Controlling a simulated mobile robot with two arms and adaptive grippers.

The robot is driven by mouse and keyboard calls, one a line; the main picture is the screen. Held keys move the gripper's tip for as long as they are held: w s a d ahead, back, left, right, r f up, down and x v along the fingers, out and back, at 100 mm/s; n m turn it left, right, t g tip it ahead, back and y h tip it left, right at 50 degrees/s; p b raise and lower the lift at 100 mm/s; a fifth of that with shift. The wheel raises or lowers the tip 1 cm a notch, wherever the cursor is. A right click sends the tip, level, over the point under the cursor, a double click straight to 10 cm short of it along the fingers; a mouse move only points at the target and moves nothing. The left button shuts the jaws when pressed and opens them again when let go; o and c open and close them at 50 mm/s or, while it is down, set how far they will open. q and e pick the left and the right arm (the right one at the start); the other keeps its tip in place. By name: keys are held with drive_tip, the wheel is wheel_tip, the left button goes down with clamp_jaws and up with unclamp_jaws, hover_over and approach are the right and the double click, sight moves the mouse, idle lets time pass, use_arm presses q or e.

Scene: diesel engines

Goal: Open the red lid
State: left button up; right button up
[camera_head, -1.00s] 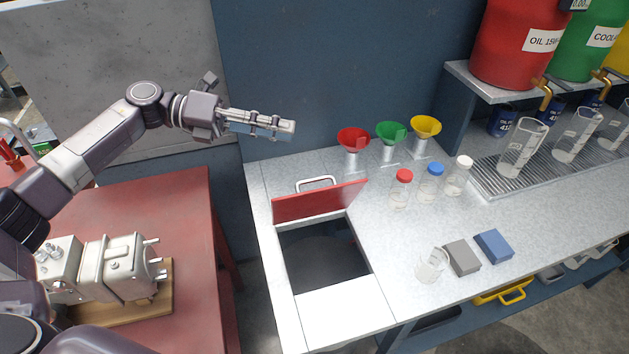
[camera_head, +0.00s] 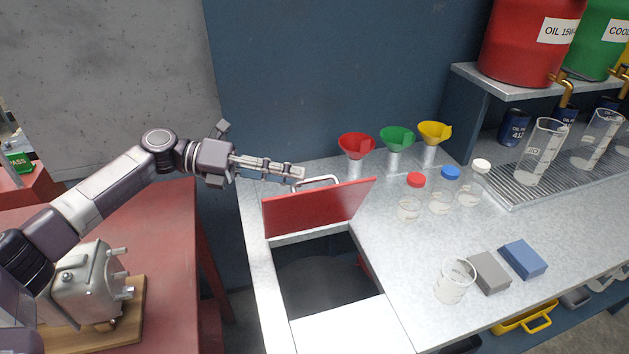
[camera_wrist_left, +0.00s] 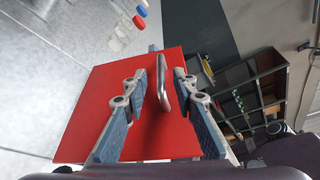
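The red lid (camera_head: 318,208) stands raised, nearly upright, at the back edge of a dark opening (camera_head: 318,285) in the worktop. Its metal handle (camera_head: 318,182) is on the far side in the head view. My left gripper (camera_head: 301,174) is beside the top of the lid, close to the handle. In the left wrist view, the left gripper (camera_wrist_left: 160,78) is open, with the handle (camera_wrist_left: 162,85) showing between its fingers and the red lid (camera_wrist_left: 90,115) behind. Contact with the handle cannot be told. My right gripper is out of view.
Red (camera_head: 356,145), green (camera_head: 397,138) and yellow (camera_head: 433,132) funnels stand behind the lid to the right. Capped bottles (camera_head: 410,208), a beaker (camera_head: 455,282) and two small boxes (camera_head: 523,260) are on the worktop. A red table (camera_head: 170,230) with an engine part (camera_head: 90,285) is left.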

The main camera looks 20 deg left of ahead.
sight(315, 178)
use_arm(q)
drive_tip(key=x, duration=0.2)
drive_tip(key=p+x, duration=0.1)
drive_tip(key=x, duration=0.1)
drive_tip(key=shift+d+r, duration=0.15)
drive_tip(key=shift+r, duration=0.05)
drive_tip(key=shift+w+d+f, duration=0.15)
drive_tip(key=shift+d+f, duration=0.1)
drive_tip(key=shift+d, duration=0.25)
clamp_jaws()
